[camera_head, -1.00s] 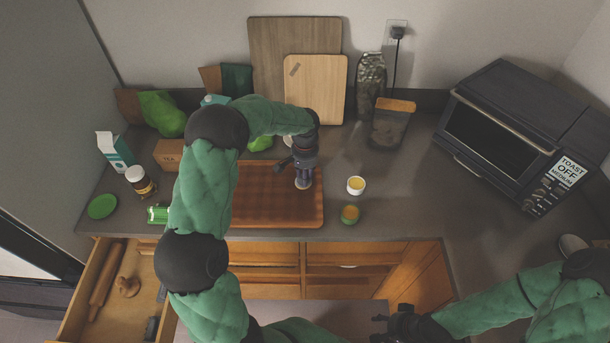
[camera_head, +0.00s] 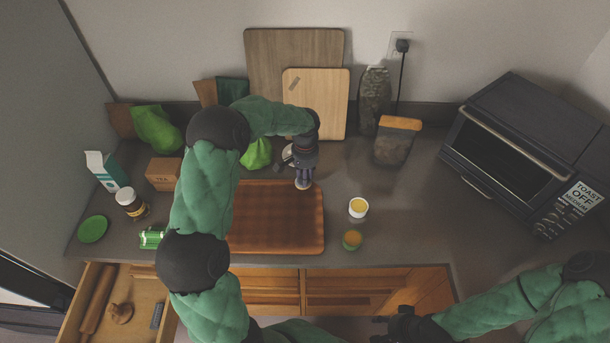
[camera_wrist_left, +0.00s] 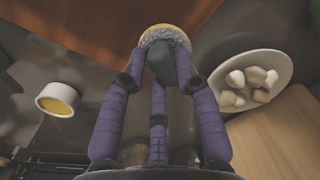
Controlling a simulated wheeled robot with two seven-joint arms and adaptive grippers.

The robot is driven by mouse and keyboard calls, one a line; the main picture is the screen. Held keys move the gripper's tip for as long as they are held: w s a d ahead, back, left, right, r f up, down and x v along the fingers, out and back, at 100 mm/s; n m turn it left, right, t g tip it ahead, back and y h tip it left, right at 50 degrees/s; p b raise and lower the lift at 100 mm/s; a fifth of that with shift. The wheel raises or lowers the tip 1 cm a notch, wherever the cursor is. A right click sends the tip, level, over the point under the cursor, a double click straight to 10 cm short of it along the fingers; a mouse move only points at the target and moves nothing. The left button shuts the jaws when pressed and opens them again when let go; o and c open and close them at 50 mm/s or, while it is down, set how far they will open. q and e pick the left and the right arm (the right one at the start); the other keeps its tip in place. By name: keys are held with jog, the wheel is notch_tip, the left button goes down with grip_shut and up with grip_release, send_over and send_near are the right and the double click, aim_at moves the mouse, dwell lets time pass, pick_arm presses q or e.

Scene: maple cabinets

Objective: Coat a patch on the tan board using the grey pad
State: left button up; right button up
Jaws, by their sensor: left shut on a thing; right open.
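My left gripper (camera_head: 303,180) is shut on the grey pad (camera_head: 303,185). In the left wrist view the gripper (camera_wrist_left: 163,68) has its fingers around the pad (camera_wrist_left: 166,40), which shows a yellow edge at its far side. In the head view the pad appears at the back right corner of the flat reddish-brown board (camera_head: 275,220); I cannot tell whether it touches. The light tan board (camera_head: 325,100) leans upright at the back, and its surface also shows in the left wrist view (camera_wrist_left: 280,140). My right gripper (camera_head: 390,327) is open and empty at the front.
A white cup of yellow stuff (camera_head: 358,207) and a green cup (camera_head: 352,240) stand right of the flat board. A white plate of pale lumps (camera_wrist_left: 253,62) is near the pad. A toaster oven (camera_head: 510,150) stands at right; an open drawer (camera_head: 110,310) is at front left.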

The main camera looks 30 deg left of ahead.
pick_arm(q)
jog(key=r, duration=0.1)
jog(key=r+p, duration=0.1)
jog(key=r, duration=0.2)
jog(key=shift+s+d+r, duration=0.1)
jog(key=shift+s+d, duration=0.1)
jog(key=shift+s, duration=0.15)
jog(key=shift+w+a+r+p, duration=0.1)
jog(key=shift+w+r+p, duration=0.1)
jog(key=shift+r+p, duration=1.2)
jog(key=shift+r, duration=0.45)
jog(key=shift+s+f, duration=0.15)
